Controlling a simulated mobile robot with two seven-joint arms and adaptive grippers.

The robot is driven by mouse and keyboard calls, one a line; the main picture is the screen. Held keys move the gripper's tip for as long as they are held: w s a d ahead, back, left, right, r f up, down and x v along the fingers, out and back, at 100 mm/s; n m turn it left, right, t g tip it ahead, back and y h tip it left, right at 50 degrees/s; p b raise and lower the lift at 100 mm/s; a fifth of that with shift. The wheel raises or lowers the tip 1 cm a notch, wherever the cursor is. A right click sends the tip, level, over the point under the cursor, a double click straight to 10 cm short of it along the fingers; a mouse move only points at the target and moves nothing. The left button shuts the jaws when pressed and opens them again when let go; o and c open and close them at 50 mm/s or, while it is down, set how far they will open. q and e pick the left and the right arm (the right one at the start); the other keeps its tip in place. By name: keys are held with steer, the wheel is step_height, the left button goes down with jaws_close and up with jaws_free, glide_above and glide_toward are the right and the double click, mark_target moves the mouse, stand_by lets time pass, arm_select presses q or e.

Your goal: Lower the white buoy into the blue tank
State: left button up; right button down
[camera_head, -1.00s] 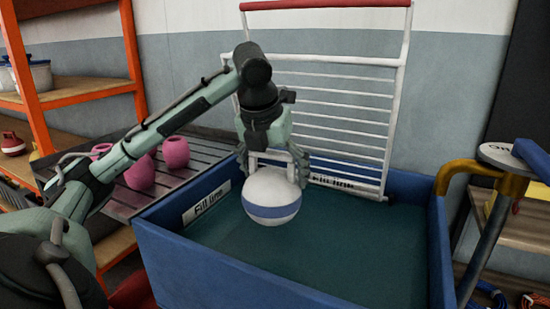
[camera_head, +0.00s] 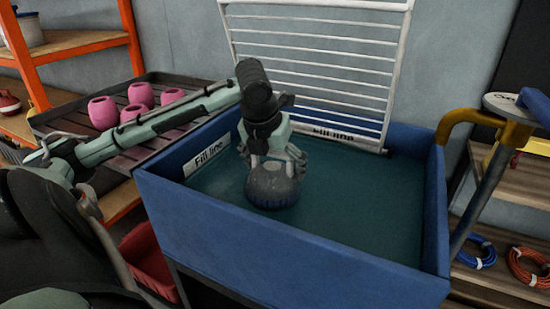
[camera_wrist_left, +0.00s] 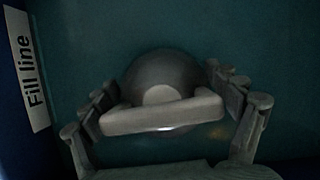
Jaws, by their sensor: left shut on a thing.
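The buoy (camera_head: 273,190) is round and looks dark grey now, with no blue band visible. It is inside the blue tank (camera_head: 250,245), toward its left, below the rim and over or in the dark teal water; I cannot tell how deep it sits. My left gripper (camera_head: 274,160) is shut on the buoy's handle from above. In the left wrist view the buoy (camera_wrist_left: 158,72) shows dim grey behind a pale handle bar (camera_wrist_left: 165,116), with fingers at both sides. My right gripper is not in view.
A white rack (camera_head: 310,60) rises at the tank's back edge. Fill line labels (camera_head: 206,157) mark the inner walls. Pink pots (camera_head: 140,94) stand on a slatted tray at left. A yellow-handled stand (camera_head: 470,118) is close at right. The tank's right side is clear.

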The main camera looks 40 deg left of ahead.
mark_target(275, 162)
arm_select(q)
steer(key=shift+f, duration=0.15)
steer(key=o, duration=1.2)
steer(key=shift+r, duration=1)
step_height(275, 162, up, 16)
stand_by(0.4)
